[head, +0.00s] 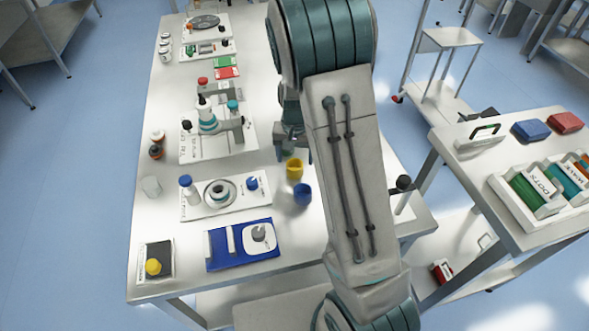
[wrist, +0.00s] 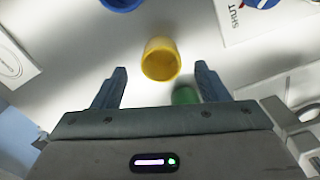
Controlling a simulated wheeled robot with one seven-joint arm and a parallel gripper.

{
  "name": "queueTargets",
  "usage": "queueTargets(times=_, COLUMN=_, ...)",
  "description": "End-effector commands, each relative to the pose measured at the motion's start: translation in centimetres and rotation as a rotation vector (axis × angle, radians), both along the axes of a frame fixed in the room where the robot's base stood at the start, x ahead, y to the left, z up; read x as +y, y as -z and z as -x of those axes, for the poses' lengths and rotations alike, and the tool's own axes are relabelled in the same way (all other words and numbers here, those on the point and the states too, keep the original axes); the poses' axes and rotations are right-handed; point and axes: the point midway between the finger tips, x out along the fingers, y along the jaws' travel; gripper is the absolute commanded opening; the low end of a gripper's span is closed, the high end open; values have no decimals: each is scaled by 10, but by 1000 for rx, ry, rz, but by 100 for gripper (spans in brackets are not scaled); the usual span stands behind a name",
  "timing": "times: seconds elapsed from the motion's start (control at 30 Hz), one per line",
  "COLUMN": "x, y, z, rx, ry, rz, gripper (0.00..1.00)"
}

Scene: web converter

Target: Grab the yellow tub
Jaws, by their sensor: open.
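The yellow tub (head: 294,168) stands on the white table, just left of my arm in the head view. In the wrist view the yellow tub (wrist: 161,60) lies ahead of my gripper (wrist: 163,84), roughly centred beyond the gap between the fingertips. My gripper is open and empty, with its two fingers apart on either side of that gap. In the head view my gripper (head: 290,138) is partly hidden by my arm.
A blue tub (head: 302,194) stands close in front of the yellow one; it also shows at the wrist view's top edge (wrist: 122,3). A green tub (wrist: 186,95) is near the right finger. A white board with a round fixture (head: 220,193) lies to the left.

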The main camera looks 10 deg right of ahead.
Motion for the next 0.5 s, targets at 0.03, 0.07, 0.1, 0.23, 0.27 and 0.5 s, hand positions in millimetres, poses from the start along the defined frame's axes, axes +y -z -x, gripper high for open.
queueTargets(times=0.03, x=0, y=6, z=0, rx=4, ry=1, rz=1, gripper=67)
queueTargets(times=0.07, x=0, y=10, z=0, rx=5, ry=1, rz=1, gripper=67)
queueTargets(times=0.1, x=0, y=15, z=-1, rx=5, ry=1, rz=1, gripper=67)
queueTargets(times=0.23, x=0, y=33, z=-2, rx=4, ry=0, rz=1, gripper=67)
queueTargets(times=0.27, x=0, y=36, z=-2, rx=4, ry=0, rz=0, gripper=67)
queueTargets(times=0.5, x=1, y=44, z=-2, rx=0, ry=-1, rz=0, gripper=67)
